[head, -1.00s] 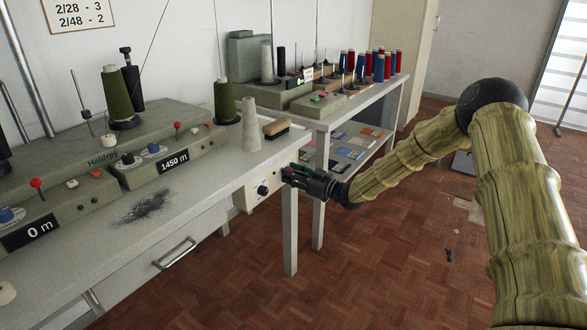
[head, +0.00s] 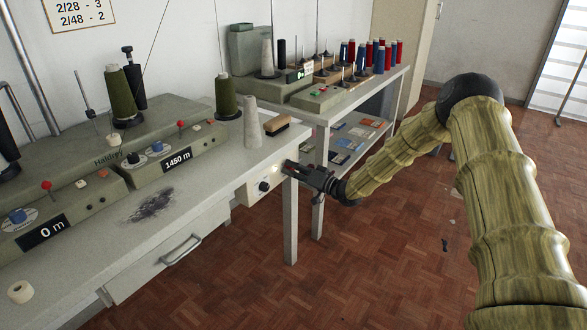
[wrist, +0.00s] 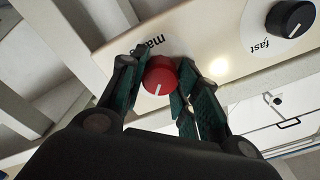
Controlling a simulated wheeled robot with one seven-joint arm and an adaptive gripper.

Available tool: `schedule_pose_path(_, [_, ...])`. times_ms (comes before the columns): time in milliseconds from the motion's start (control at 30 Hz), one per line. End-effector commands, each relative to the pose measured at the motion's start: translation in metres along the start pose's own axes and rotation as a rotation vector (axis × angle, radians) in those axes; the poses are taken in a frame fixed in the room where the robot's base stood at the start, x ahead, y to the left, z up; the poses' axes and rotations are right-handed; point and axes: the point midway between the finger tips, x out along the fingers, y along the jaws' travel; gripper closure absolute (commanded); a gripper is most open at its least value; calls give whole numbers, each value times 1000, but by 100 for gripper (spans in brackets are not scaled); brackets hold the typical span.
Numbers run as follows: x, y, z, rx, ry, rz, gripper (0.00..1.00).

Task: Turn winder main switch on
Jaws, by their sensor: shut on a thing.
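The main switch is a red round knob (wrist: 160,77) with a white pointer line, on a pale panel (wrist: 195,28) under the table end. Printed letters "ma" show beside it; the rest of the word is hidden. My gripper (wrist: 155,82) has its green-padded fingers closed on both sides of the knob. In the head view my gripper (head: 289,167) reaches the panel (head: 250,192) from the right and hides the knob. A small lamp (wrist: 218,67) beside the knob glows warm white. It also shows lit in the head view (head: 275,169).
A black knob (wrist: 290,19) marked "fast" sits on the same panel. A table leg (head: 290,225) stands close below my gripper. The winder (head: 105,160), cones and a brush (head: 277,124) are on the table. Floor on the right is open.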

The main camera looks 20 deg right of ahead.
Motion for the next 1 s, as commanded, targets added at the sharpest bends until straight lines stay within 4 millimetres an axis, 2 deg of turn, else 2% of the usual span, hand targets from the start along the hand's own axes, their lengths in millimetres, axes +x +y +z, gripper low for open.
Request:
schedule_pose_path(33, [0,0,-7,10,10,2,92])
schedule_pose_path(667, [0,1,-8,52,13,2,92])
schedule_pose_path(700, [0,1,-8,52,13,2,61])
schedule_pose_path(767, [0,1,-7,53,11,2,50])
schedule_pose_path(800, [0,1,-6,53,10,2,45])
schedule_pose_path(1000, [2,-1,-2,54,4,0,45])
